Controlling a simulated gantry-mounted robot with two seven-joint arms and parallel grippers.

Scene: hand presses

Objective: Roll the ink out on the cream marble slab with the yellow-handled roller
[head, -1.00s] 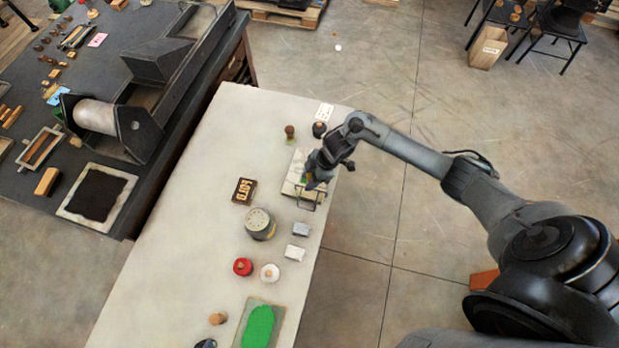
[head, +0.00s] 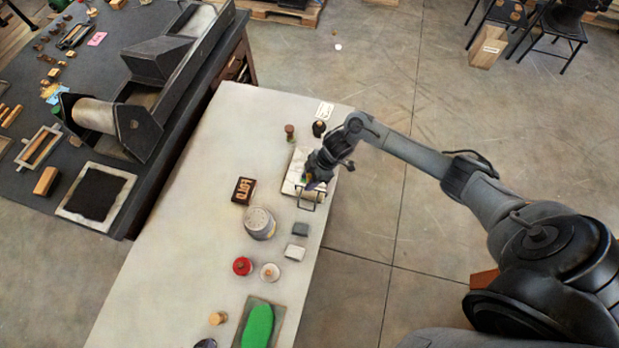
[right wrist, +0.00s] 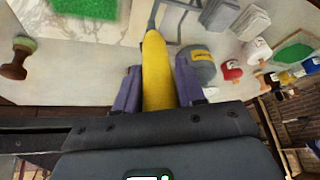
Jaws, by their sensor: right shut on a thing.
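The cream marble slab (head: 291,184) lies near the right edge of the pale table, mostly under my right gripper (head: 313,181). In the right wrist view the slab (right wrist: 122,30) carries a green ink patch (right wrist: 88,8), cut by the top edge. My right gripper (right wrist: 157,82) is shut on the yellow handle of the roller (right wrist: 156,62), with one finger on each side. The roller's grey wire frame (head: 307,202) shows at the slab's near side. The roller's drum is out of view or hidden, so I cannot tell its contact. My left gripper is not in view.
A dark press table is at left.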

